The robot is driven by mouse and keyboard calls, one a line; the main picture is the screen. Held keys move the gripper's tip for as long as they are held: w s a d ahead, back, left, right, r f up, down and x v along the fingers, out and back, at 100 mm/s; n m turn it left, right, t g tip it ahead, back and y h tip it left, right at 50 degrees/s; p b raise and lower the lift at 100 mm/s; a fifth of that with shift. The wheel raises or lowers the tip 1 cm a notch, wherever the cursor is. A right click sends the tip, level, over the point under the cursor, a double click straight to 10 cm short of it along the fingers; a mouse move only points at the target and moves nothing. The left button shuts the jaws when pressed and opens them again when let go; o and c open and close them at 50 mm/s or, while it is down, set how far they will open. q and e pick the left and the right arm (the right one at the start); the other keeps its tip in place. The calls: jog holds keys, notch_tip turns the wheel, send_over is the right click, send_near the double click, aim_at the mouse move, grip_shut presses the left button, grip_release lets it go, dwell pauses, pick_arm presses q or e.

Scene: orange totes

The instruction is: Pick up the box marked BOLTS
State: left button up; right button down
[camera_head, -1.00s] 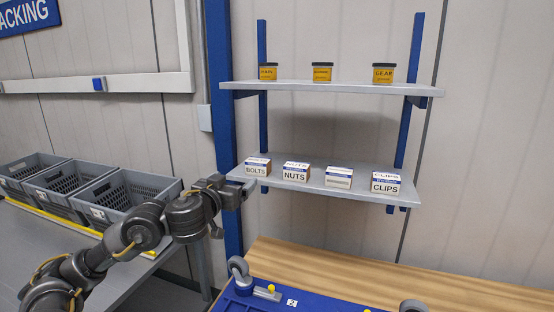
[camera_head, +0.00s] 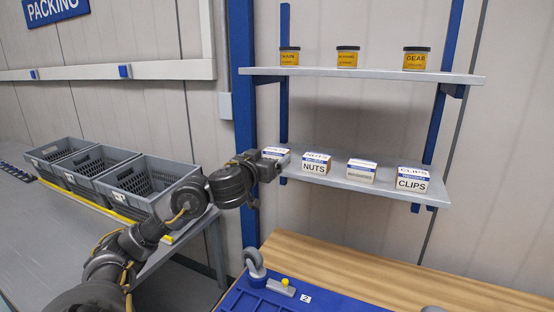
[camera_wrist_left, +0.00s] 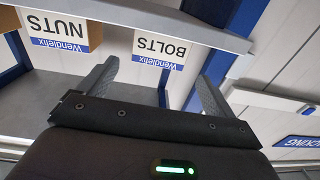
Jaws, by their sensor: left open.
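The BOLTS box (camera_head: 276,152) is a small white-and-blue carton at the left end of the lower shelf (camera_head: 385,190). In the head view my left gripper (camera_head: 272,168) is in front of it and hides most of its front. In the left wrist view, which is upside down, the BOLTS box (camera_wrist_left: 161,47) shows its label between the two open fingers (camera_wrist_left: 157,74). The fingers hold nothing; I cannot tell whether their tips reach past the box's front. My right gripper is not in view.
The NUTS box (camera_head: 315,164) stands just right of BOLTS; another carton (camera_head: 361,171) and the CLIPS box (camera_head: 412,180) follow. An upper shelf (camera_head: 360,75) with yellow jars is above. A blue post (camera_head: 243,120) is close left. Grey crates (camera_head: 150,180) stand on the left table.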

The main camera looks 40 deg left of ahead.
aim_at(274, 152)
pick_arm(q)
jog(key=shift+w, duration=0.35)
jog(key=x, duration=0.4)
jog(key=shift+d, duration=0.15)
jog(key=shift+w, duration=0.3)
jog(key=shift+r, duration=0.1)
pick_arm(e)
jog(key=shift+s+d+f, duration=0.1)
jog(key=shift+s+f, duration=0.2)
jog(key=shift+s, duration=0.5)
pick_arm(q)
jog(key=shift+s, duration=0.1)
jog(key=c, duration=1.3)
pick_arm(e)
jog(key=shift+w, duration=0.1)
pick_arm(q)
jog(key=shift+o, duration=0.2)
